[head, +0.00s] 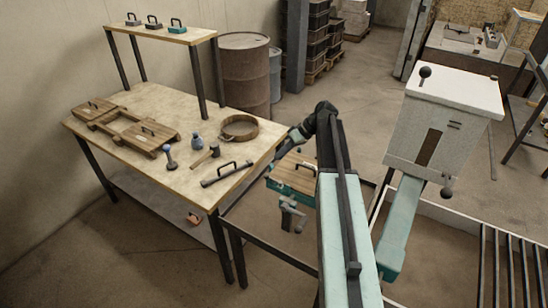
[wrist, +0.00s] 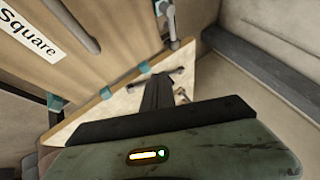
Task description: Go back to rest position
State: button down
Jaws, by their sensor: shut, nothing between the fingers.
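My arm rises from the bottom centre of the head view, bends at the top and reaches down to the left. Its end is near the front right corner of the wooden workbench (head: 110,180), above the left of a teal box with a wooden lid and dark handle (head: 293,180). In the wrist view my gripper (wrist: 158,88) has its dark fingers shut together with nothing between them. A wooden panel (wrist: 100,45) with a label reading "Square" (wrist: 28,32) fills the upper left there. A pale, speckled surface (wrist: 115,102) shows behind the fingers.
A raised shelf (head: 165,34) stands behind. A grey machine (head: 440,120) is at right. Bare floor lies between (head: 350,85).

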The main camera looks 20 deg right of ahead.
jog(key=v, duration=0.1)
jog(key=p+v, duration=0.1)
jog(key=v, duration=0.1)
jog(key=shift+w+d+r, duration=0.15)
jog(key=shift+w+d, duration=0.1)
jog(key=shift+w, duration=0.15)
jog(key=s+a+n+g, duration=0.1)
jog(key=a+n+g, duration=0.1)
jog(key=a, duration=1.4)
jog(key=s+a+f+g+h, duration=0.1)
jog(key=s+a+f+h, duration=0.25)
jog(key=s+a, duration=0.55)
jog(key=s+d+f+m+h, duration=0.2)
jog(key=s+d+m+h, duration=0.2)
jog(key=s+m, duration=0.3)
jog(key=shift+s, duration=0.6)
